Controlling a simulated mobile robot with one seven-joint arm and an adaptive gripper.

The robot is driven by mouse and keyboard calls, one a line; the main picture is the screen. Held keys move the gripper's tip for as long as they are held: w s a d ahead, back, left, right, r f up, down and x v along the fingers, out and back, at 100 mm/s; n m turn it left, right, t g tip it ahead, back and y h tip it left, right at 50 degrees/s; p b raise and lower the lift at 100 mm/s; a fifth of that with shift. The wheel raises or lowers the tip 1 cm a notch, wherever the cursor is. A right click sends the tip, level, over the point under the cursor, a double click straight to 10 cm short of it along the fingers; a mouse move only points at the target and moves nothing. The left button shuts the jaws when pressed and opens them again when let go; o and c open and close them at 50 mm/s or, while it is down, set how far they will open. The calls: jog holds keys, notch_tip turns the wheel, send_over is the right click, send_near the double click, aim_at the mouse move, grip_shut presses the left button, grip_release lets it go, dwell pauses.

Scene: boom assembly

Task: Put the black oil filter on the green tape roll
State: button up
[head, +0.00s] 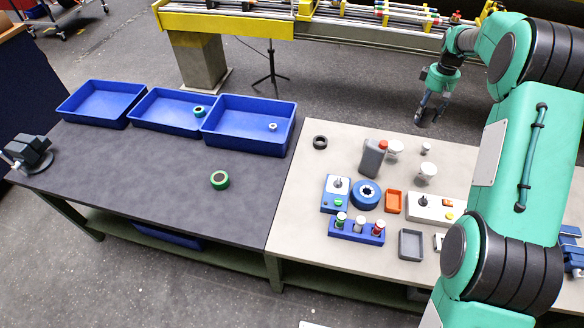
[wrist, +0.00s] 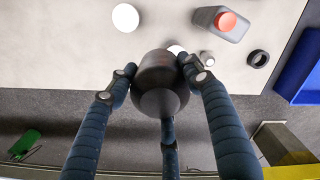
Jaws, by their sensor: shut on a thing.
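The black oil filter (wrist: 160,78) is a dark rounded cylinder in the wrist view, between the fingers of my gripper (wrist: 160,90), which is shut on it. In the head view my gripper (head: 431,108) hangs beyond the far edge of the light table, at the upper right; the filter cannot be made out clearly there. A green tape roll (head: 213,182) with a dark centre lies flat on the dark table at left, far from my gripper. A second, smaller green-rimmed roll (head: 199,111) lies in the middle blue bin.
Blue bins (head: 248,141) line the back of the dark table (head: 150,190). The light table (head: 300,200) holds a grey bottle with a red cap (head: 373,160), a black ring (head: 320,142), a blue roll (head: 366,194) and several small parts. The area around the green roll is clear.

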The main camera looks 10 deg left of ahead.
jog(key=s+a+n, duration=0.2)
jog(key=s+a, duration=0.2)
jog(key=a, duration=0.9)
jog(key=s+a+n+b, duration=0.1)
jog(key=s+a+n, duration=0.25)
jog(key=a, duration=1.05)
jog(key=s+a+n, duration=0.1)
jog(key=s+a, duration=0.4)
jog(key=a, duration=0.8)
jog(key=s+a+n+b, duration=0.2)
jog(key=s+a+n, duration=0.5)
jog(key=s+a, duration=1.85)
notch_tip(320, 180, down, 18)
jog(key=shift+d+f, duration=0.2)
jog(key=shift+f, duration=0.05)
jog(key=shift+w+a, duration=0.1)
jog(key=shift+w, duration=0.1)
send_over(219, 178)
jog(key=shift+w+f+p, duration=0.1)
jog(key=shift+f+p, duration=0.2)
jog(key=shift+f, duration=0.45)
jog(key=shift+f, duration=0.1)
jog(key=shift+f, duration=1.65)
